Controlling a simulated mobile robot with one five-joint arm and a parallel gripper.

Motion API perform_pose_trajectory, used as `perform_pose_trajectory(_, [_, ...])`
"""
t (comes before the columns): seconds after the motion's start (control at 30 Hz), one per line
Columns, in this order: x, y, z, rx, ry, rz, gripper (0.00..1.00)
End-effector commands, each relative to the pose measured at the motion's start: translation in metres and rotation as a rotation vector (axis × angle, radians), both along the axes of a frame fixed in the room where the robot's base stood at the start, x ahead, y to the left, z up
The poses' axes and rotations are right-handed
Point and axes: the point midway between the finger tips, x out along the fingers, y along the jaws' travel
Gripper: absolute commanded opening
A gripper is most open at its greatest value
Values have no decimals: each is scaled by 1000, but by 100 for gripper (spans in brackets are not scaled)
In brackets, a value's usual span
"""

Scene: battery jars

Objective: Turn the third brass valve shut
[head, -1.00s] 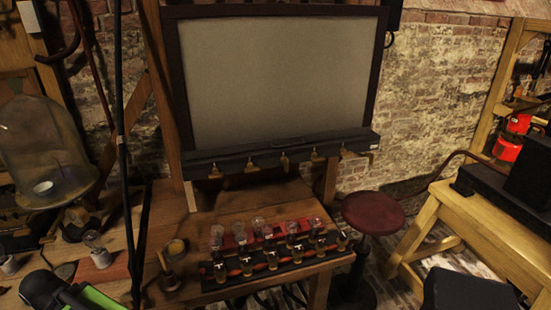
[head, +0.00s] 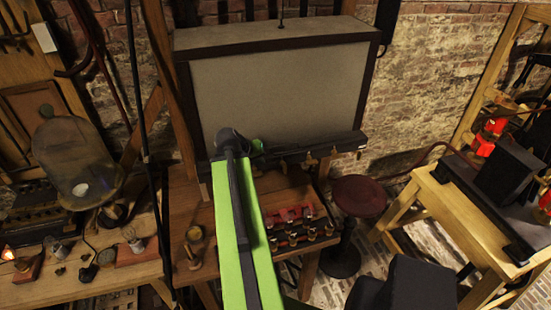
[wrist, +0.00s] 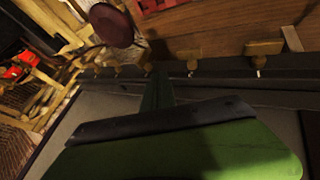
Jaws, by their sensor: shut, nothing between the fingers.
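A row of small brass valves hangs along the dark bar (head: 345,143) under the large grey panel. Counting from the left, the third brass valve seems to be the one in the middle of the row (head: 284,165). My arm hides the left end of the row in the head view. The wrist view shows the row upside down, with the likely third valve (wrist: 147,66) just past my fingertips. My gripper (wrist: 157,84) is shut and empty, close to the bar. I cannot tell whether it touches the valve. The valve's handle angle is too small to read.
Several jars in a red and black rack (head: 300,232) stand on the wooden bench below the bar. A dark red stool (head: 360,196) is right of the bench. A glass bell jar (head: 75,165) stands at left. A wooden table (head: 450,205) with black boxes is at right.

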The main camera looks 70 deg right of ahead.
Motion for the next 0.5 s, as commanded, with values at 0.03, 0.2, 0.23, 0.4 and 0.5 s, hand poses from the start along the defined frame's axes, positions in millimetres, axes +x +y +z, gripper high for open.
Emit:
perform_pose_trajectory(0.03, [-1, -2, -8, -1, -1, 0, 0])
perform_pose_trajectory(0.2, [-4, -20, -37, 0, -2, -1, 0])
perform_pose_trajectory(0.23, [-5, -24, -43, 0, -2, -1, 0])
perform_pose_trajectory(0.4, [-9, -46, -73, 0, -2, 0, 0])
perform_pose_trajectory(0.5, [-12, -58, -89, 0, -2, -1, 0])
